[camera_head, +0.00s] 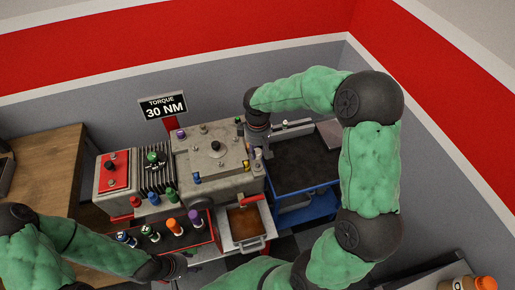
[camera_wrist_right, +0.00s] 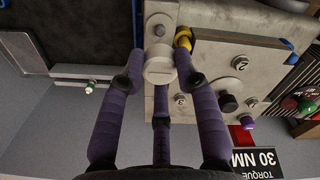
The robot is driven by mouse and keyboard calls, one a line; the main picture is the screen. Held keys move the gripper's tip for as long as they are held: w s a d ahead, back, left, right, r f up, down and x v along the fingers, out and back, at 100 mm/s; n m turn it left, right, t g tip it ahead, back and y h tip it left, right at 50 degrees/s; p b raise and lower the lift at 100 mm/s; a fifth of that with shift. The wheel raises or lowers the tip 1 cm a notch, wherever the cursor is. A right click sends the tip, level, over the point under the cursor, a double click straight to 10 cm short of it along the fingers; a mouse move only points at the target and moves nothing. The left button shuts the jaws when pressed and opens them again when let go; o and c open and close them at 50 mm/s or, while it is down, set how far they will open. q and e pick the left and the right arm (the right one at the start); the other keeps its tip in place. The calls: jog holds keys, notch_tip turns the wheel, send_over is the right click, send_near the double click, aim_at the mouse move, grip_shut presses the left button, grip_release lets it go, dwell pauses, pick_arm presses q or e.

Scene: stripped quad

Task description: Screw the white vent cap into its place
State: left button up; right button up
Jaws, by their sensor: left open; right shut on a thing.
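The white vent cap (camera_wrist_right: 160,68) is a short pale cylinder between the purple fingers of my right gripper (camera_wrist_right: 160,60) in the right wrist view. The fingers close around it at the edge of the grey metal block (camera_wrist_right: 208,78). The block also shows in the head view (camera_head: 217,158). I cannot tell how far the cap is seated, as its underside is hidden. In the head view my right gripper (camera_head: 259,138) points down at the block's right edge. My left gripper (camera_head: 178,264) is low at the left, away from the cap; its fingers are hardly visible.
A yellow fitting (camera_wrist_right: 183,39) is close beside the right fingers. A dark tray (camera_head: 305,165) with a blue frame stands right of the block. Several coloured caps stand on a rack (camera_head: 172,238) in front. The torque sign (camera_head: 163,106) stands behind.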

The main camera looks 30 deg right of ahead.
jog(key=b, duration=0.3)
send_over(258, 164)
jog(key=shift+a+f, duration=0.1)
jog(key=shift+f, duration=2.2)
jog(key=shift+f+b, duration=0.6)
jog(key=shift+f, duration=0.65)
jog(key=o, duration=1.1)
jog(key=shift+r, duration=0.15)
notch_tip(258, 164, up, 12)
jog(key=shift+f, duration=0.1)
